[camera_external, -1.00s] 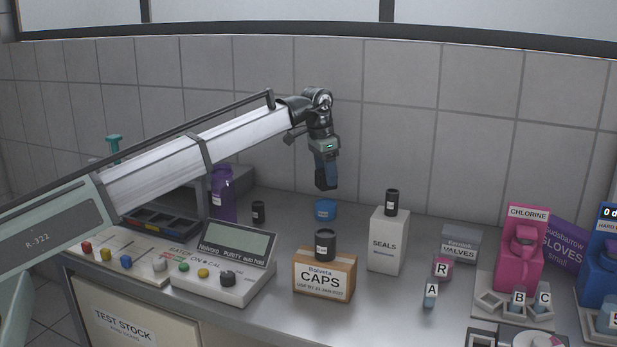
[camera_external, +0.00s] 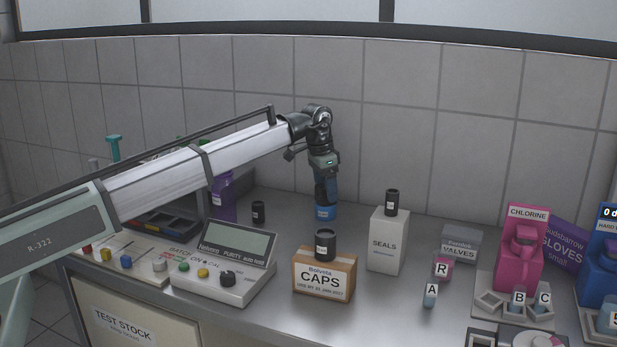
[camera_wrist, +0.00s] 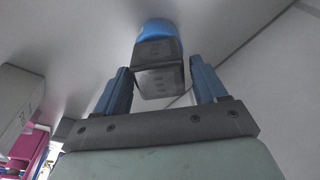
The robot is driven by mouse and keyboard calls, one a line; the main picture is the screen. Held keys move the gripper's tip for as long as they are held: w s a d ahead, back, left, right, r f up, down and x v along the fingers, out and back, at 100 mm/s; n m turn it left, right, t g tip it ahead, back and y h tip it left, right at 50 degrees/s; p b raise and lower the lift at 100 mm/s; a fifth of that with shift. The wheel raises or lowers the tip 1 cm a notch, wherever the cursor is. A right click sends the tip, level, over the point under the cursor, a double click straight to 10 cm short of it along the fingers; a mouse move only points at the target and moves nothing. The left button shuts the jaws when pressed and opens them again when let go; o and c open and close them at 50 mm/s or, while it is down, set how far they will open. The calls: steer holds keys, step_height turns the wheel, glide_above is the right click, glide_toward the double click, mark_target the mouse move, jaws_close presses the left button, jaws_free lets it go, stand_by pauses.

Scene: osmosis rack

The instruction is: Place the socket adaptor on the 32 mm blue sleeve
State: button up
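The blue sleeve (camera_external: 325,213) stands on the bench at the back, near the wall; its blue body also shows at the top of the wrist view (camera_wrist: 158,27). My gripper (camera_wrist: 160,75) points down right above it, with its blue fingers on either side of a dark, blocky piece. I take this piece to be the socket adaptor (camera_wrist: 160,80). It lies in line with the sleeve and covers part of it in the wrist view.
A CAPS box (camera_external: 323,277) with a black cylinder (camera_external: 325,245) on it stands in front. A SEALS box (camera_external: 388,241) with a smaller black cylinder (camera_external: 392,202) stands to the right. A small black cylinder (camera_external: 258,212) and a purple bottle (camera_external: 222,200) are to the left.

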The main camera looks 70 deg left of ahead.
mark_target(320, 187)
steer(key=shift+o, duration=0.8)
step_height(320, 187, up, 12)
steer(key=s, duration=0.1)
steer(key=shift+s, duration=0.4)
